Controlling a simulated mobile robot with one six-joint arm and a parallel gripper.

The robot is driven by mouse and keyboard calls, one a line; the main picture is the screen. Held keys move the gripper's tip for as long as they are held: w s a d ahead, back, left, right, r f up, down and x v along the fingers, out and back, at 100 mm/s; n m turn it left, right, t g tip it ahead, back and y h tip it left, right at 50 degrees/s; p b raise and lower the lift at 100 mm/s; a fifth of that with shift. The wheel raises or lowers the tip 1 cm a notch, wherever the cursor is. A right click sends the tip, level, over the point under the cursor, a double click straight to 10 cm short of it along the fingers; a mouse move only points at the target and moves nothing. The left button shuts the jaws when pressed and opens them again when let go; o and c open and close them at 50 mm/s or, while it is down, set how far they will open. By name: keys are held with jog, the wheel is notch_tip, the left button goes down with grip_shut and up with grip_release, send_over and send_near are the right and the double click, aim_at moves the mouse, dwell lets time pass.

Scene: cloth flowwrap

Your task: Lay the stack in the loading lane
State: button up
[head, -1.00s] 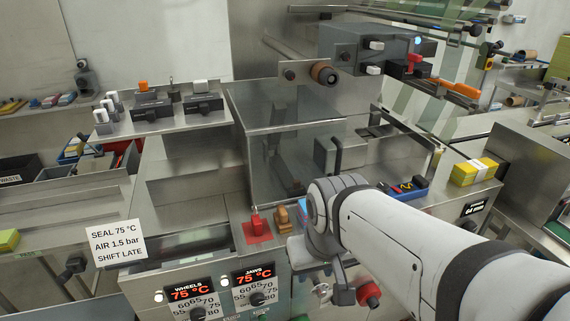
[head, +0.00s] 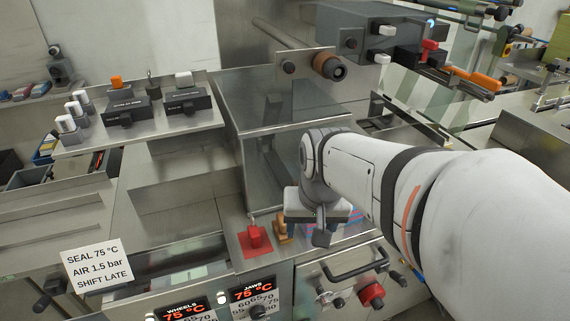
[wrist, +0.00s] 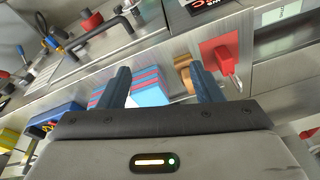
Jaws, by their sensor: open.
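A stack of pink and blue striped cloths (wrist: 144,88) lies on the steel counter just beyond my gripper in the wrist view. In the head view only a strip of the striped stack (head: 350,228) shows; my gripper hides the rest. My gripper (wrist: 158,74) is open, its two blue fingers apart, with nothing held between them. The stack appears mostly in front of the left finger and the gap. In the head view my gripper (head: 320,222) points down above the counter. I cannot tell which surface is the loading lane.
A red switch block (head: 255,238) and a brown block (head: 281,232) stand beside the stack. A clear-walled metal box (head: 270,160) rises behind. A bar handle (head: 355,264) and red knob (head: 371,295) project at the front. A yellow stack (wrist: 9,138) shows at lower left.

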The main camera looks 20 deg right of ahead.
jog(key=shift+o, duration=1.4)
jog(key=w+d+m+g+p, duration=0.1)
jog(key=w+d+m, duration=0.3)
jog(key=m, duration=0.2)
jog(key=shift+w+r, duration=0.15)
jog(key=shift+w, duration=0.2)
jog(key=shift+o, duration=0.3)
jog(key=w+d+f+m+g+p, duration=0.1)
jog(key=w+d+m, duration=0.3)
jog(key=d+m, duration=0.2)
jog(key=shift+w+d+f+m, duration=0.2)
jog(key=shift+f+m, duration=0.15)
jog(key=shift+m, duration=0.45)
notch_tip(320, 180, down, 2)
jog(key=shift+w+d+f+m+p, duration=0.1)
jog(key=shift+d+f+m+p, duration=0.1)
jog(key=shift+m+p, duration=0.1)
jog(key=shift+w+a+f+p, duration=0.1)
jog(key=shift+w+f+p, duration=0.05)
jog(key=shift+f, duration=0.8)
jog(key=shift+w+a+f+p, duration=0.1)
jog(key=shift+f+p, duration=0.1)
jog(key=shift+f, duration=0.7)
jog(key=shift+w+f+p, duration=0.15)
jog(key=shift+f, duration=0.8)
